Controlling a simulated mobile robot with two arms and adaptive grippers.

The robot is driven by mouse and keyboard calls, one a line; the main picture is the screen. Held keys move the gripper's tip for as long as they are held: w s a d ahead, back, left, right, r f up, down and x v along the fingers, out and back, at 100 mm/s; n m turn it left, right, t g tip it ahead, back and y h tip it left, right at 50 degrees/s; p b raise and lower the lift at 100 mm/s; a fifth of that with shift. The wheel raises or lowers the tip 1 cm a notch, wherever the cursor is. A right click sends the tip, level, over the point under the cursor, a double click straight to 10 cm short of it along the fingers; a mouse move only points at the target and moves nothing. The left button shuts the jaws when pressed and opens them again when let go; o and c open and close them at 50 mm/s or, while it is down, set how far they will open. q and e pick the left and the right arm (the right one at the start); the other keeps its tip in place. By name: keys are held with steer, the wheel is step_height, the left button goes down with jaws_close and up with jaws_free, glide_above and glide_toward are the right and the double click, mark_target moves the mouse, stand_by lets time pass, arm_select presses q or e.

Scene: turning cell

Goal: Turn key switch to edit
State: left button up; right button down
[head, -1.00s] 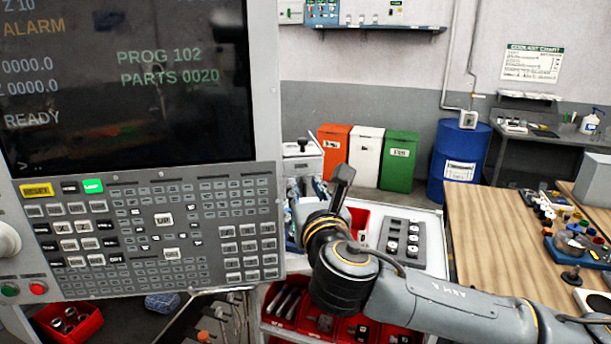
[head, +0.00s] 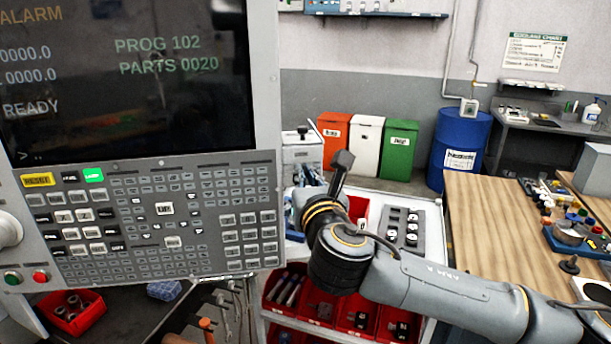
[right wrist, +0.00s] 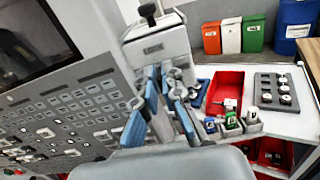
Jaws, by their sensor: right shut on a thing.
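The grey control panel (head: 150,225) with its dark screen (head: 120,90) fills the left of the head view. Its keys also show at the left of the right wrist view (right wrist: 70,115). I cannot make out a key switch or its marks in either view. My right gripper (head: 308,200) is just right of the panel's edge, mostly hidden behind my own wrist. In the right wrist view its blue-padded fingers (right wrist: 168,76) come together ahead of the grey palm. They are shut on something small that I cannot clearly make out. My left gripper is not in view.
A white cart (head: 430,235) with a dark holder (head: 402,228) and red bins (head: 325,318) stands beside my right arm. A white box with a black knob (head: 303,130) is behind the gripper. A wooden bench (head: 490,230) is at the right.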

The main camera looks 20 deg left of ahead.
steer(key=shift+w+d+f+m+b, duration=0.15)
steer(key=shift+m+b, duration=1)
steer(key=shift+m, duration=1.8)
steer(key=shift+w+d+f+m+b, duration=0.15)
steer(key=shift+m+b, duration=0.95)
steer(key=shift+m, duration=1.9)
steer(key=shift+d+f+m+b, duration=0.25)
steer(key=shift+m+b, duration=0.9)
steer(key=shift+m, duration=1.8)
steer(key=c, duration=1.5)
jaws_free()
